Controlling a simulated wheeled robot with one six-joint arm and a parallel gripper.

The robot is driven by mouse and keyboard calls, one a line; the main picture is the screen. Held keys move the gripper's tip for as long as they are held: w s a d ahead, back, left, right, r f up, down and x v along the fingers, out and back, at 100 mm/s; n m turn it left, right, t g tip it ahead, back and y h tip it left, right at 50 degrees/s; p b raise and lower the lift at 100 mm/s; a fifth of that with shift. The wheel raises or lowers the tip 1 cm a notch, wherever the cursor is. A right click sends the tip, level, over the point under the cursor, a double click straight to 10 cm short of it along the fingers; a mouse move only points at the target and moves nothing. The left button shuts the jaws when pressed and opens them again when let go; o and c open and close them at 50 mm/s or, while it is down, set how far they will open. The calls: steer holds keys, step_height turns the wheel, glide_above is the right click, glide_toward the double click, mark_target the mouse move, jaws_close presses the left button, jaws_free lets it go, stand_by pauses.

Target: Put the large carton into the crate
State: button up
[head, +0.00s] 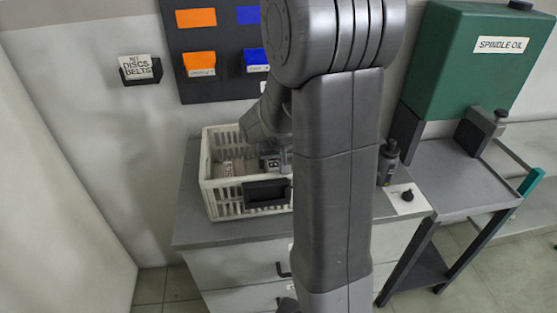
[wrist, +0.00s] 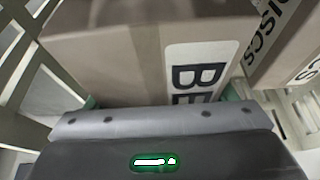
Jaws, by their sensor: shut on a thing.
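A brown carton (wrist: 120,60) with a white label starting "BE" fills the middle of the wrist view. My gripper (wrist: 160,98) is shut on it, with a green fingertip at each side. Pale crate slats show around it in the wrist view. In the head view the white slatted crate (head: 220,203) stands on the grey cabinet, and my gripper (head: 268,158) is at its inside right, partly hidden by my arm. Whether the held carton touches the crate floor is not visible.
A second carton (wrist: 282,45), labelled "DISCS", is close to the right of the held one. A dark bottle (head: 388,163) stands on the cabinet (head: 195,232) right of my arm. A green spindle oil tank (head: 470,65) stands further right. A wall panel (head: 225,85) with bins rises behind the crate.

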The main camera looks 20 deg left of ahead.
steer(key=shift+s+f+b, duration=0.1)
steer(key=shift+f+b, duration=0.3)
steer(key=shift+b, duration=0.05)
steer(key=shift+s+d+f, duration=0.2)
steer(key=shift+s+f, duration=0.05)
steer(key=o, duration=1.3)
steer(key=shift+f+b, duration=0.15)
steer(key=shift+b, duration=0.15)
steer(key=shift+c, duration=0.2)
steer(key=shift+w+a+r+p, duration=0.1)
steer(key=shift+w+r+p, duration=0.05)
steer(key=shift+r+p, duration=0.65)
steer(key=v, duration=1.2)
steer(key=shift+w+a, duration=0.1)
